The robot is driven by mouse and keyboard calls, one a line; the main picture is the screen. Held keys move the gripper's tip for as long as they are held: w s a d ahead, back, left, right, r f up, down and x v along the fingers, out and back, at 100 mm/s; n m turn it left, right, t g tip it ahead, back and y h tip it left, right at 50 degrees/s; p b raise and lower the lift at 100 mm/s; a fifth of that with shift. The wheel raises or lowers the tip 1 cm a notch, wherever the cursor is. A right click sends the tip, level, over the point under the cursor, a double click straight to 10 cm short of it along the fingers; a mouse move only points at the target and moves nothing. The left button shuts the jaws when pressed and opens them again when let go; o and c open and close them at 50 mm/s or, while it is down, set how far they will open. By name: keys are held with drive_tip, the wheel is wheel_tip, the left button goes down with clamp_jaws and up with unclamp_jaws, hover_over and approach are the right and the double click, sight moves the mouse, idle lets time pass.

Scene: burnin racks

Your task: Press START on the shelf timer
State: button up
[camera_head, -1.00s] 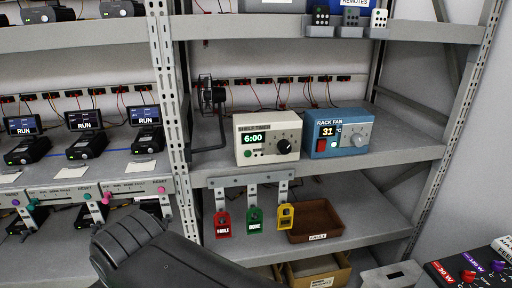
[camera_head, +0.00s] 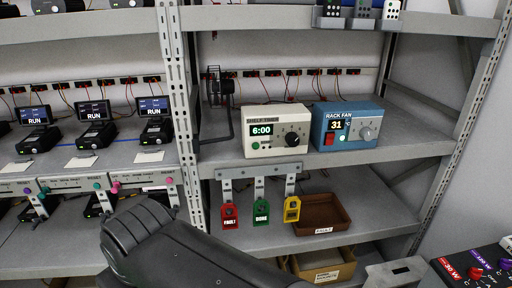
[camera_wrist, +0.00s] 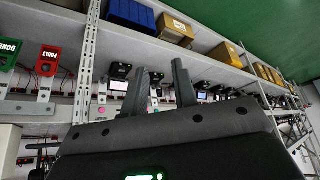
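The shelf timer (camera_head: 277,130) is a cream box on the middle shelf of the right rack. Its display (camera_head: 261,130) reads 6:00. A green button (camera_head: 256,146) sits below the display at lower left, and a black knob (camera_head: 293,140) is at the right; the button lettering is too small to read. My gripper (camera_wrist: 160,92) shows in the wrist view with its two dark fingers apart and nothing between them. In the head view my dark arm is low in front, below and left of the timer, and the fingertips cannot be made out there. The timer does not show in the wrist view.
A blue rack fan box (camera_head: 346,126) reading 31 stands right of the timer. A black bracket (camera_head: 217,100) stands at its left. Red, green and yellow tags (camera_head: 261,212) hang below the shelf edge beside a brown tray (camera_head: 322,213). A perforated upright (camera_head: 180,100) divides the racks.

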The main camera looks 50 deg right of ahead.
clamp_jaws()
idle(1.1)
